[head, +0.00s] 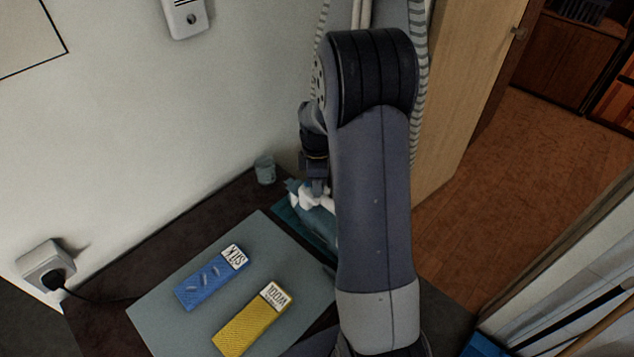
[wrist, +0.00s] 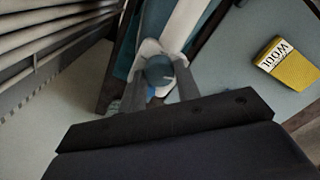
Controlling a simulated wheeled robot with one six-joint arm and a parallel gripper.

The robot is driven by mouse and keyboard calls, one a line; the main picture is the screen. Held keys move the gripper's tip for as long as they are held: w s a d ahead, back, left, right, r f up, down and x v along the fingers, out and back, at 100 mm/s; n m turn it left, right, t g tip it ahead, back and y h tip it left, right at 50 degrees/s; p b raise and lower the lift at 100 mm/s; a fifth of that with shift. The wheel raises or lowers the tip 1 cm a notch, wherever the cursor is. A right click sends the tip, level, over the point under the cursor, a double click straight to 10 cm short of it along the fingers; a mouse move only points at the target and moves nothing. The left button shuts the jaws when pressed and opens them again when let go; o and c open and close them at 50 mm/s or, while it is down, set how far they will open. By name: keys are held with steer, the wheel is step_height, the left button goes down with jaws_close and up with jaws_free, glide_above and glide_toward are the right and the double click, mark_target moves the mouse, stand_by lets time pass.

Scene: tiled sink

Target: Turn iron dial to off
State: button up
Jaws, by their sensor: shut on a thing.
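The iron (head: 308,199) is white and teal and lies on the far side of the grey board, partly hidden behind my arm in the head view. In the wrist view its white body (wrist: 184,24) runs up from between my fingers. The round blue-grey dial (wrist: 160,68) sits between the two fingertips of my gripper (wrist: 162,82), which is shut on it. In the head view my gripper (head: 315,186) reaches down onto the iron. The dial's markings are too small to read.
A blue packet (head: 208,283) and a yellow packet marked WOOL (head: 247,325) lie on the grey board (head: 165,318). A small cup (head: 265,170) stands by the wall. A wall socket with a plug (head: 46,268) is at the left.

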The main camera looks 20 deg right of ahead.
stand_by(0.3)
steer(key=o, duration=1)
step_height(320, 180, up, 11)
steer(key=shift+f+b, duration=0.1)
steer(key=shift+b, duration=0.25)
